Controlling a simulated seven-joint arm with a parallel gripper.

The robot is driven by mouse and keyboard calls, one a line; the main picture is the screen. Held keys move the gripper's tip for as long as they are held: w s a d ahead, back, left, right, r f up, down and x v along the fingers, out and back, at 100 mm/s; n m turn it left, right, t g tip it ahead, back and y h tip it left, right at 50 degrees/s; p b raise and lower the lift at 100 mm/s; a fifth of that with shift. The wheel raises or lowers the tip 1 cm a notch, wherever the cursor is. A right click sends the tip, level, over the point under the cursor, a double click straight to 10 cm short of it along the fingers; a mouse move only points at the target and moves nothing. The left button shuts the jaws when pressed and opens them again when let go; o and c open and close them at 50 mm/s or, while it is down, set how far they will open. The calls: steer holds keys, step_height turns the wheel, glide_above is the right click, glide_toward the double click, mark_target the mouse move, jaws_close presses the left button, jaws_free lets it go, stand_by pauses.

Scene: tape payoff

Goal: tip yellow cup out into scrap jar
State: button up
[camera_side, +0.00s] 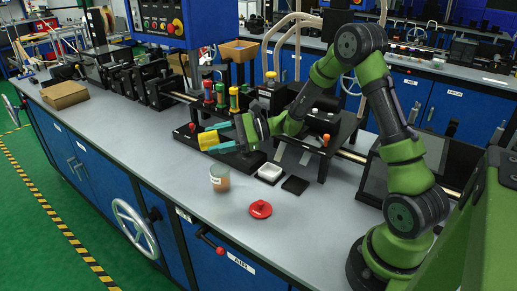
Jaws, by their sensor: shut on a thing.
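The yellow cup (208,140) is held between the cyan fingertips of my gripper (214,137), which reaches in from the right. The cup is above the bench, over or in front of a dark machine base. It is small here, and I cannot tell its exact tilt or what is inside it. The scrap jar (220,179) is a clear jar with a pale label and brownish contents low in it. It stands upright and open on the grey bench, below and slightly right of the cup, apart from it.
A red lid (260,209) with a knob lies on the bench right of the jar. A small white tray (270,171) and a black square pad (295,185) lie nearby. Red, green and orange-banded posts (220,95) stand behind the cup. The bench front left is clear.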

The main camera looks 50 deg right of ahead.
mark_target(199, 135)
steer(key=s+a+n+g+h, duration=0.2)
steer(key=a+n+g+h, duration=0.2)
steer(key=a+n+g, duration=0.8)
steer(key=w+d+n+h, duration=0.1)
steer(key=d+n+h, duration=0.1)
steer(key=d, duration=0.1)
steer(key=w+d+r+n+h, duration=0.1)
steer(key=w+d+n+h, duration=0.1)
steer(key=h, duration=0.1)
steer(key=w+d+r+n+h, duration=0.1)
steer(key=w+d+n+h, duration=0.1)
steer(key=d, duration=0.1)
steer(key=shift+w+d+r+h, duration=0.1)
steer(key=shift+d+r+h, duration=0.05)
steer(key=shift+d+h, duration=0.15)
steer(key=shift+t+h, duration=0.4)
